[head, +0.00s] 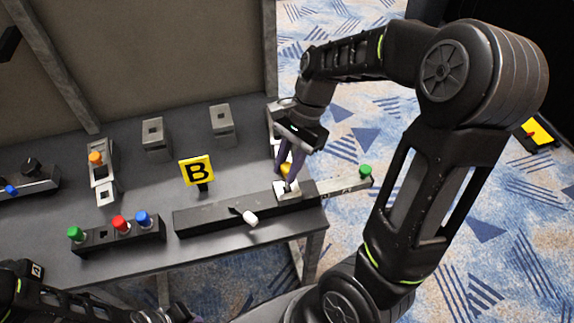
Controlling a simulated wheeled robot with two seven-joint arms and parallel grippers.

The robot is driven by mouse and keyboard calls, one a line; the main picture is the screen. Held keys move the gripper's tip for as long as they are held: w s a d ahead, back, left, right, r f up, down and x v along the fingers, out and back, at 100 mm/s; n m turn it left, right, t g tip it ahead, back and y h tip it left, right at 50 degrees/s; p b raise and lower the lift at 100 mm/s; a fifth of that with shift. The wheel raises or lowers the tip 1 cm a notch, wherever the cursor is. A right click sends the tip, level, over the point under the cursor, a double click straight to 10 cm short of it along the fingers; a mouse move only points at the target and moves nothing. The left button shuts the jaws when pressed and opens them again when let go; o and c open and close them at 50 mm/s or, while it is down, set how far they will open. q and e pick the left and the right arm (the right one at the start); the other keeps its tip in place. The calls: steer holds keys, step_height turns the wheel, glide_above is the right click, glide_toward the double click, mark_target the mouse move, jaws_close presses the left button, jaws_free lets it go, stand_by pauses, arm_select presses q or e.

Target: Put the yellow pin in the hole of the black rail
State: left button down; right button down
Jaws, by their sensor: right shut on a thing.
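The black rail (205,221) lies along the front right of the grey table. A small light-grey block (287,192) sits at its right part. The yellow pin (286,169) is between the purple fingers of my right gripper (288,174), just above that block. The gripper is shut on the pin and points down. The fingers cover much of the pin, and I cannot tell whether its lower end touches the block or is in a hole. My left gripper (172,315) is only partly in view at the bottom edge, and its jaws are unclear.
A white peg (249,217) sticks out of the rail's front. A grey bar with a green knob (365,170) extends right past the table edge. A black block (95,237) holds green, red and blue pins. A yellow "B" sign (197,171) stands behind the rail.

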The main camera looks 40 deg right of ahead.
steer(key=shift+f, duration=0.25)
steer(key=shift+f+b, duration=0.85)
steer(key=shift+f, duration=0.5)
steer(key=shift+f, duration=0.25)
steer(key=shift+f+b, duration=0.3)
steer(key=shift+f, duration=0.05)
steer(key=shift+f, duration=0.25)
steer(key=c, duration=1.1)
jaws_free()
